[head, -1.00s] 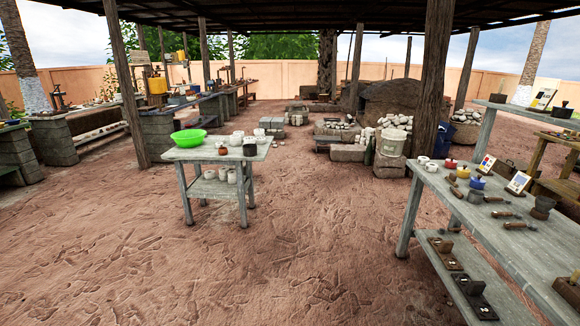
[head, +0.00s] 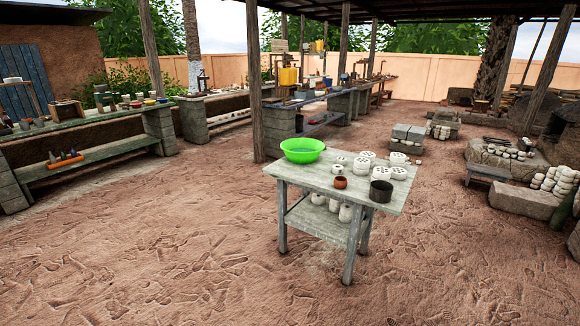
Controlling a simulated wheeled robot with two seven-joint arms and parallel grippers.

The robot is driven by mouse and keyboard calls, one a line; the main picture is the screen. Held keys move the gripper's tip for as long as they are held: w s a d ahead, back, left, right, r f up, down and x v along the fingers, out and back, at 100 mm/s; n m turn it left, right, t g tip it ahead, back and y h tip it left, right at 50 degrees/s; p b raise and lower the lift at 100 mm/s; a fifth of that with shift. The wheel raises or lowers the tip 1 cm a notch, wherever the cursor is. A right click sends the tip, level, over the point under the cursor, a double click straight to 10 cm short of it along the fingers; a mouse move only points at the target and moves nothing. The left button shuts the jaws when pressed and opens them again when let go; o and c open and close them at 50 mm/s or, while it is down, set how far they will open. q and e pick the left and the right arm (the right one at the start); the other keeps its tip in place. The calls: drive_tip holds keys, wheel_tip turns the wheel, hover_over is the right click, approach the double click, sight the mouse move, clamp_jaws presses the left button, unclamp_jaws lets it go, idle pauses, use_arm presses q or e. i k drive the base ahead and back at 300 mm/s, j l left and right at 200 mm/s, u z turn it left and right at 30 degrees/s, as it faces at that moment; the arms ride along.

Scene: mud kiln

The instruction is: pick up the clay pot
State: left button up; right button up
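A small reddish-brown clay pot (head: 340,182) stands upright on the grey table (head: 316,184) in the middle of the head view. It sits between the green bowl (head: 302,150) on the left and a dark round pot (head: 380,191) on the right. Several white pieces with holes (head: 362,164) stand behind it. Neither of my grippers shows in the head view, so their state is hidden.
Several white pieces (head: 345,212) stand on the table's lower shelf. A wooden post (head: 254,82) rises behind the table. A long bench (head: 90,128) runs along the left. Stone blocks (head: 522,200) lie at the right. The ground in front is clear.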

sight(340, 183)
drive_tip(key=i+j+u, duration=0.15)
drive_tip(key=i+u, duration=0.15)
drive_tip(key=i, duration=0.45)
drive_tip(key=i+u, duration=0.25)
drive_tip(key=i, duration=0.5)
